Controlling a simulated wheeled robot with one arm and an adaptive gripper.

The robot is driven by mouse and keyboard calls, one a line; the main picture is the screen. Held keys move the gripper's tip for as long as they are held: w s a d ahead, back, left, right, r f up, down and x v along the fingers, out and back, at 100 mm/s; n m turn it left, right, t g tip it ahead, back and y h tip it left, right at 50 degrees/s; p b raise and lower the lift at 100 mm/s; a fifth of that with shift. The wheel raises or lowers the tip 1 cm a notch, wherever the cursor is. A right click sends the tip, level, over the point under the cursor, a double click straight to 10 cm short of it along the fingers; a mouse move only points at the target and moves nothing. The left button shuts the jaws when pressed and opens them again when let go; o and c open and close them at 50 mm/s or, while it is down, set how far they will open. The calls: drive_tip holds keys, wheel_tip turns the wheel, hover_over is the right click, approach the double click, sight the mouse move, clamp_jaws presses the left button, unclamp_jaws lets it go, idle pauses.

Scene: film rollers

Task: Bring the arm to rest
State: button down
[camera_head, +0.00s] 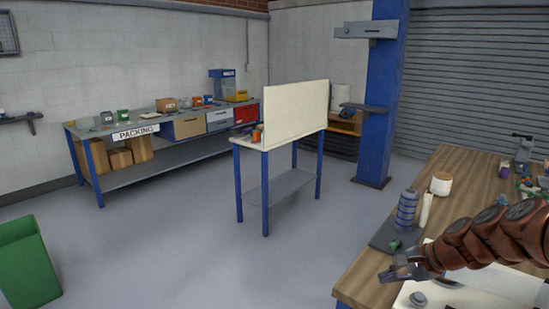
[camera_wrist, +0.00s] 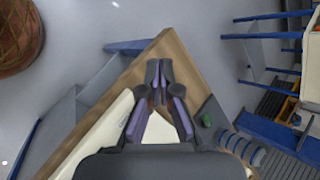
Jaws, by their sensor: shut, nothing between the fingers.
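My arm reaches in from the right edge of the head view, over the wooden workbench (camera_head: 372,283). My gripper (camera_head: 391,272) is near the bench's left corner, above or close to a white sheet or board (camera_head: 490,288). In the wrist view my gripper (camera_wrist: 160,68) points toward the bench corner, with its fingertips together and nothing held. The height of the fingers above the bench is hard to tell.
A dark tray (camera_head: 385,236) with a stack of blue-grey rollers (camera_head: 406,210) and a green item (camera_head: 394,245) lies close beside my gripper. A white tub (camera_head: 441,183) stands behind. A small blue-legged table (camera_head: 277,187) with a white panel and a packing bench (camera_head: 135,131) stand farther off. Open floor lies between.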

drive_tip(key=s+a+r+n+g, duration=0.25)
drive_tip(key=s+a+n, duration=0.25)
drive_tip(key=s+a, duration=0.35)
drive_tip(key=s+a+f+n+g+h+p, duration=0.1)
drive_tip(key=s+n+g+h, duration=0.3)
drive_tip(key=s, duration=2)
drive_tip(key=a+n+h, duration=0.1)
drive_tip(key=n, duration=0.4)
drive_tip(key=shift+s+n+h, duration=0.4)
